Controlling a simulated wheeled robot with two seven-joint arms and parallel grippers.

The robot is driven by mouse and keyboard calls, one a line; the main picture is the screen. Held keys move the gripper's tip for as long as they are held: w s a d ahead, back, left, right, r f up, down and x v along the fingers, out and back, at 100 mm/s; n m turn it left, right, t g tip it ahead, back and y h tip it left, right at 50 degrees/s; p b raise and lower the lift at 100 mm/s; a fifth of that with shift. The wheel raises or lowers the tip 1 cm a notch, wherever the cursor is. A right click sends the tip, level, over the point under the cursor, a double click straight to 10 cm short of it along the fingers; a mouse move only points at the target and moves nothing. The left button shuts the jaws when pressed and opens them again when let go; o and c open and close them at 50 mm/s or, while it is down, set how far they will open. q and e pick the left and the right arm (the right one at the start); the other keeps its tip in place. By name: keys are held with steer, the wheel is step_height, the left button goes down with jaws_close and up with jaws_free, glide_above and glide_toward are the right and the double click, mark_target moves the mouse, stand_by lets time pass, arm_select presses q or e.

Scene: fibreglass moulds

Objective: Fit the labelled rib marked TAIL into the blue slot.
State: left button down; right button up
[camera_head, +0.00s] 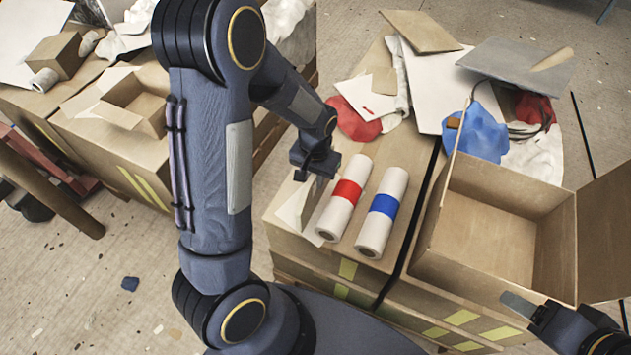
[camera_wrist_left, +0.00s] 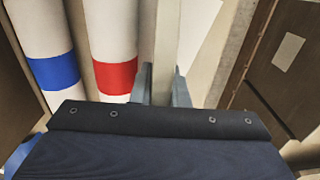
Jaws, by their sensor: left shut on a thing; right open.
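My left gripper (camera_head: 312,176) points down at the table's left side, shut on a thin pale rib (camera_head: 310,207). In the left wrist view the rib (camera_wrist_left: 167,40) shows edge-on as a narrow strip between the fingers (camera_wrist_left: 162,88). No TAIL lettering is readable on it. A white roll with a red band (camera_head: 347,192) lies just right of the rib. A white roll with a blue band (camera_head: 384,205) lies beside that. I cannot make out a blue slot. My right gripper (camera_head: 522,306) is open at the lower right, in front of the open box; its fingers are only partly visible.
The open cardboard box (camera_head: 490,215) stands on the right of the table. Papers, a red cloth (camera_head: 355,122), a blue cloth (camera_head: 484,135) and a grey board (camera_head: 515,66) clutter the back. A second cardboard-covered table (camera_head: 105,165) stands at the left.

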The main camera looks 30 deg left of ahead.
arm_select(q)
steer(key=shift+f, duration=0.75)
steer(key=shift+f, duration=0.15)
steer(key=c, duration=1.4)
jaws_free()
